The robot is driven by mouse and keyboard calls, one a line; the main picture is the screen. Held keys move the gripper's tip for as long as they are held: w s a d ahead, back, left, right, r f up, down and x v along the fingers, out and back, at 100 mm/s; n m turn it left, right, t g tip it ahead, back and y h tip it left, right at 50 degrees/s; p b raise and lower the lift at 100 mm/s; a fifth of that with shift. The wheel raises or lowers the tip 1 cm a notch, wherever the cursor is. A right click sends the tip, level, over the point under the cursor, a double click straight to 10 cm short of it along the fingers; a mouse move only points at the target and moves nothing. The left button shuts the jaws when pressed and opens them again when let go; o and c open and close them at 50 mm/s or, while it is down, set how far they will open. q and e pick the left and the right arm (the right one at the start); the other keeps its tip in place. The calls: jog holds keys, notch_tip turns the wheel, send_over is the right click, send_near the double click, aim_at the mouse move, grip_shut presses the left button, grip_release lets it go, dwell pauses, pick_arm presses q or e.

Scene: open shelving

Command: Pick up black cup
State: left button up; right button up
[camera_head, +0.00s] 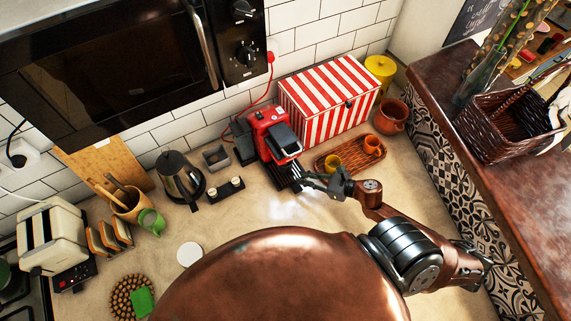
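I cannot make out a thing that is clearly a black cup. My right gripper (308,180) reaches in from the right, beside the dark drip tray (284,176) at the front of the red coffee machine (272,132). Its fingers look spread apart, with nothing clear between them. A small dark square container (215,157) stands left of the machine. My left gripper is out of view.
A red-striped box (330,100) stands behind the tray, with a clay pot (391,116) beside it. A kettle (180,178), a green mug (151,221) and a toaster (50,238) stand to the left. My copper-coloured body hides the front middle of the counter.

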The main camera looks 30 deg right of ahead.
aim_at(287, 168)
jog(key=p+x, duration=0.1)
jog(key=x, duration=0.3)
jog(key=shift+w+f, duration=0.15)
jog(key=shift+w, duration=0.15)
jog(key=shift+c, duration=0.7)
grip_shut()
